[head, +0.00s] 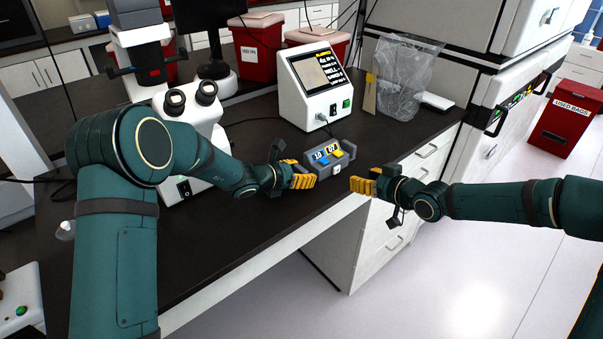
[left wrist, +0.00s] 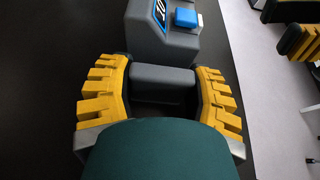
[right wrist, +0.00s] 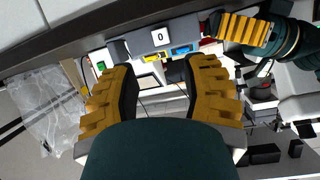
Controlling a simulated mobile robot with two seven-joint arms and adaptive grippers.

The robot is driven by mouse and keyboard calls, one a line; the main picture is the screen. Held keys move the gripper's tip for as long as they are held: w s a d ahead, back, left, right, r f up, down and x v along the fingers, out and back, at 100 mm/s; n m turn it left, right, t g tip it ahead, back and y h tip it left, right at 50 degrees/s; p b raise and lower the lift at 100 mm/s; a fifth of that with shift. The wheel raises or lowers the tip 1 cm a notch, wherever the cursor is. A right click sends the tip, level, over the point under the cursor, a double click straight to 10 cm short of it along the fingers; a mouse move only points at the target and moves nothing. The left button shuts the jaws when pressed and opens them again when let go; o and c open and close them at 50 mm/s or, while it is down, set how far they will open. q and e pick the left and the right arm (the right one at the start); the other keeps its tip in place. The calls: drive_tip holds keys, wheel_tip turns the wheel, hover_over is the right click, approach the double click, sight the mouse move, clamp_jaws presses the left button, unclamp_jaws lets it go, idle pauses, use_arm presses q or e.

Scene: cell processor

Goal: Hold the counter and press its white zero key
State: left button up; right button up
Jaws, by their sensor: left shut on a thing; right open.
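The counter (head: 321,160) is a grey box on the dark bench near its front edge, with two small displays and blue and yellow keys. Its white zero key (right wrist: 159,37), marked 0, is on the side facing my right gripper. My left gripper (head: 302,176) is shut on the grey end block (left wrist: 162,80) of the counter; a blue key (left wrist: 186,18) shows just beyond. My right gripper (head: 364,186) is open and empty, in front of the bench edge and apart from the counter. The white key lies ahead of its fingers in the right wrist view.
A white device with a screen (head: 314,88) stands behind the counter. A microscope (head: 190,115) stands at left, near my left arm. White drawers (head: 392,205) are under the bench; open floor lies in front.

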clamp_jaws()
idle(1.1)
